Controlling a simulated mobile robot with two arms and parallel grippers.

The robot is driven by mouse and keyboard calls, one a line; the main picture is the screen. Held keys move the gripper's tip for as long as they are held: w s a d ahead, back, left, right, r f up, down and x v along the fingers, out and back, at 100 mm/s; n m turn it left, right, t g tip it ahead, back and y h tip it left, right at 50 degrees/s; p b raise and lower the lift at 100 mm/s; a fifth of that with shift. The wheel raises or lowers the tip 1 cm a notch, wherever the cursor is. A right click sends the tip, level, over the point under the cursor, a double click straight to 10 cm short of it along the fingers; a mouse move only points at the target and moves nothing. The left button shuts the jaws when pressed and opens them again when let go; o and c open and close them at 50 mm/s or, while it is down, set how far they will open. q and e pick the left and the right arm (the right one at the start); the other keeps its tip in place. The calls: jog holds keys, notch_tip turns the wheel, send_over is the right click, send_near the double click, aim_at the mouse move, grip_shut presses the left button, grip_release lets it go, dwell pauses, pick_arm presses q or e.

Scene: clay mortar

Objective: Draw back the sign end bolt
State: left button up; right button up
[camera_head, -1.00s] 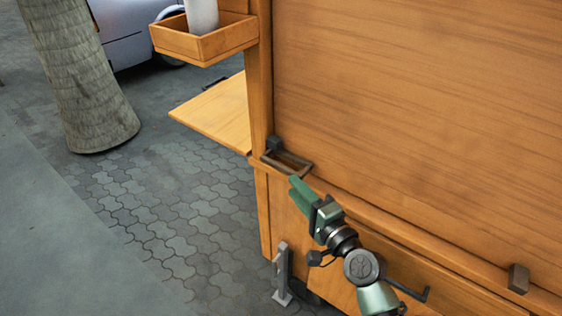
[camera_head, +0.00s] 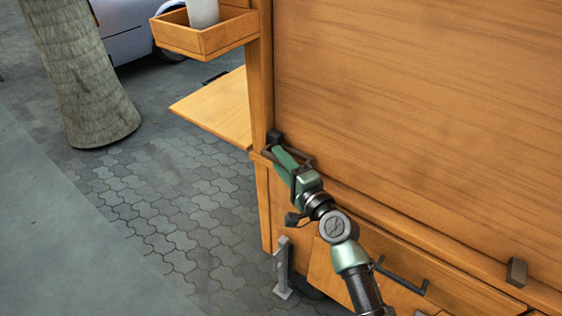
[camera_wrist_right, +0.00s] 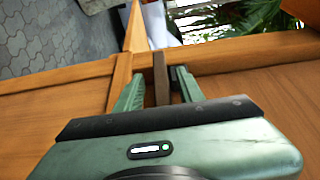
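The dark metal bolt (camera_head: 274,137) sits at the left end of the wooden ledge, against the corner post, with a rectangular loop handle partly hidden by my gripper. My right gripper (camera_head: 283,157) is at this handle, its green fingers pointing toward the post. In the right wrist view, the dark bar of the handle (camera_wrist_right: 161,80) stands between the two spread fingers of the right gripper (camera_wrist_right: 158,85). Gaps show on both sides of the bar, wider on the left. My left gripper is not in view.
A large wooden panel (camera_head: 420,110) rises behind the ledge. A small dark block (camera_head: 516,272) is on the ledge at right. A wooden tray (camera_head: 205,38) and a side shelf (camera_head: 215,110) jut out left. A tree trunk (camera_head: 80,75) stands on the paving.

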grip_shut()
jog(key=shift+f, duration=0.15)
dwell(1.1)
